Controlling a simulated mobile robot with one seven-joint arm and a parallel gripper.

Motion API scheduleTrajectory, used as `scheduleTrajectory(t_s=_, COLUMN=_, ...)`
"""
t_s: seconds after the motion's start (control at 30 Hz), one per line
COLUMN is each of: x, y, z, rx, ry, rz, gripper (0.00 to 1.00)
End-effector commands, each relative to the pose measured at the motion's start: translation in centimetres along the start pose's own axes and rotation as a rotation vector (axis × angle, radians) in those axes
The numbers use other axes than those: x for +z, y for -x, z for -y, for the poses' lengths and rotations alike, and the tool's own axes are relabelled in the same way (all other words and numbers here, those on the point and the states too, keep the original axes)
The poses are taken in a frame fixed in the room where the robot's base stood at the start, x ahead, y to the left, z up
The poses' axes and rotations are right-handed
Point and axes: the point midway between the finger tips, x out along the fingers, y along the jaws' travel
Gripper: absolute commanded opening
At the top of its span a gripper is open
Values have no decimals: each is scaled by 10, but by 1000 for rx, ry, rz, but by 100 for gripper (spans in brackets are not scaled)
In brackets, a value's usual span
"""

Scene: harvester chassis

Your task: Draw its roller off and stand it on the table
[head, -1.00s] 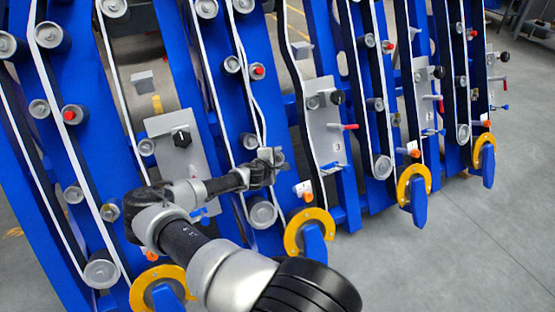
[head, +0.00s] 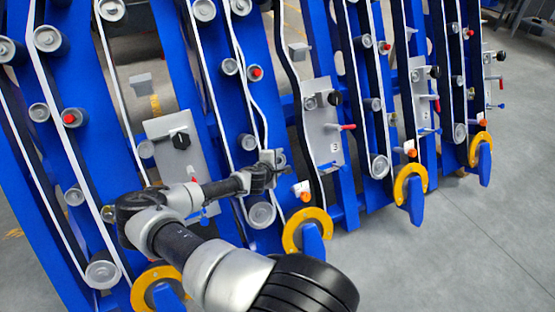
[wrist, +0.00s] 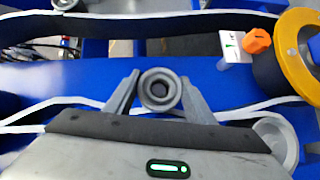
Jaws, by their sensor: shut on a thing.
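My gripper (wrist: 160,96) is shut on a grey roller (wrist: 160,88), with one finger on each side of it. The roller's round end with a dark hollow centre faces the wrist camera. Behind it is the blue frame (wrist: 85,78); whether the roller is still on its shaft cannot be told. In the head view my gripper (head: 272,167) is at the second blue upright, above a larger grey roller (head: 261,215), and hides most of the held roller. A white-edged belt (wrist: 60,102) bends close to the gripper.
A yellow ring with a blue handle (head: 306,232) and an orange knob (head: 304,188) sit near the gripper. A grey plate with a black knob (head: 180,142) is to its left. Grey floor (head: 470,240) is open at right. A grey bench (head: 535,20) stands at the far top right.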

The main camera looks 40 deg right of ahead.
Motion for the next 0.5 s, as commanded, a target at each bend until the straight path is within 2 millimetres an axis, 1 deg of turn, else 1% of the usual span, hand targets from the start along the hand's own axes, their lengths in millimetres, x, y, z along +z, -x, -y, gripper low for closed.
scheduleTrajectory(t_s=0.5, x=17, y=20, z=-2, rx=1, ry=1, rz=3, gripper=9)
